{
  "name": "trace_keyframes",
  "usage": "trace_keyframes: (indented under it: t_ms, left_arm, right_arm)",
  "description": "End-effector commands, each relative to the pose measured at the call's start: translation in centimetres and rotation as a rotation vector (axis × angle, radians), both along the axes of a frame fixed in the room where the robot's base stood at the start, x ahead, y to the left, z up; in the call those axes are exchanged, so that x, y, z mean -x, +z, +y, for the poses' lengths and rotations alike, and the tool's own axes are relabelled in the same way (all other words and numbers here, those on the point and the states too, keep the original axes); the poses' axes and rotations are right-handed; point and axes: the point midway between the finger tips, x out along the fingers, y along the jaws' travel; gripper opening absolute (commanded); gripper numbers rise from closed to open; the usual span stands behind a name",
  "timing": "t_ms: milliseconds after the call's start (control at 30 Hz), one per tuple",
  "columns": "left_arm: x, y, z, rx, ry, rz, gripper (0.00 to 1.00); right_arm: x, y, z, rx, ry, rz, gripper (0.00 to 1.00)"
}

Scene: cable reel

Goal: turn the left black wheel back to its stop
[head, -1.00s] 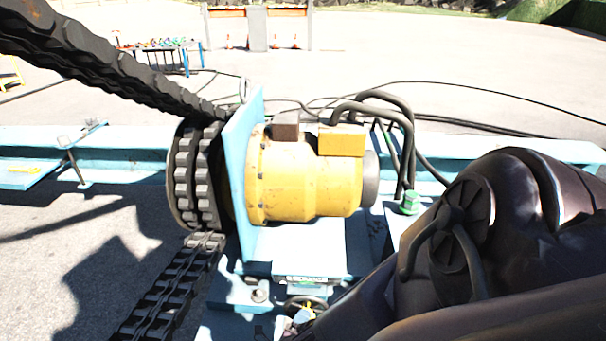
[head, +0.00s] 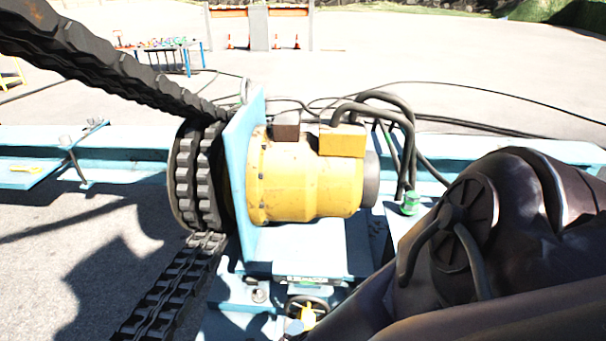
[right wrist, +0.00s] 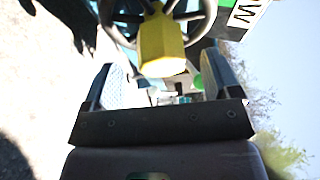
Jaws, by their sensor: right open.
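The black wheel (head: 307,299) sits low in the middle of the head view, under the yellow motor. It has a dark rim and a yellow hub (head: 308,317). In the right wrist view the wheel's dark rim and spokes (right wrist: 197,25) cross the top, with the yellow hub (right wrist: 162,48) in front. My right gripper (right wrist: 165,85) is open there, its two pale fingers apart below the hub with nothing gripped. In the head view only a small grey-blue piece of it (head: 294,327) shows beside the wheel's lower left. My left gripper is out of view.
The yellow motor (head: 300,185) and blue plate (head: 241,170) stand above the wheel. Black track chain (head: 190,185) wraps a drum at left. Hoses (head: 405,130) and a green cap (head: 410,203) lie to the right. My dark arm fills the lower right.

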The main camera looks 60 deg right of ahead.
Motion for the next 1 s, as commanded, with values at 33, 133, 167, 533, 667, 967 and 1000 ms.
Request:
trace_keyframes:
  t_ms: [33,133,167,533,667,967,1000]
  left_arm:
    - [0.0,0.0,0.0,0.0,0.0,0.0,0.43]
    - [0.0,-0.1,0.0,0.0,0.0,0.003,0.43]
    - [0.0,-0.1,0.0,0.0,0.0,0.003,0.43]
    - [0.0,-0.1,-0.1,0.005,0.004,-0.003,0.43]
    - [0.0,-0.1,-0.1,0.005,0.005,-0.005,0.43]
    - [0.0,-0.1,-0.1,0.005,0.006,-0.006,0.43]
    - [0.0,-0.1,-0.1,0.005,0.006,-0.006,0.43]
  right_arm:
    - [0.0,0.0,1.1,-0.002,0.001,-0.001,0.83]
    - [0.0,0.0,2.9,-0.002,0.001,0.0,0.83]
    - [0.0,0.0,3.4,-0.001,0.001,0.0,0.83]
    - [0.1,0.0,6.5,0.002,-0.001,0.001,0.83]
    - [0.0,0.0,6.5,0.002,-0.001,0.001,0.83]
    - [0.0,0.0,6.5,0.002,-0.001,0.001,0.83]
    - [0.0,0.0,6.5,0.002,-0.001,0.001,0.83]
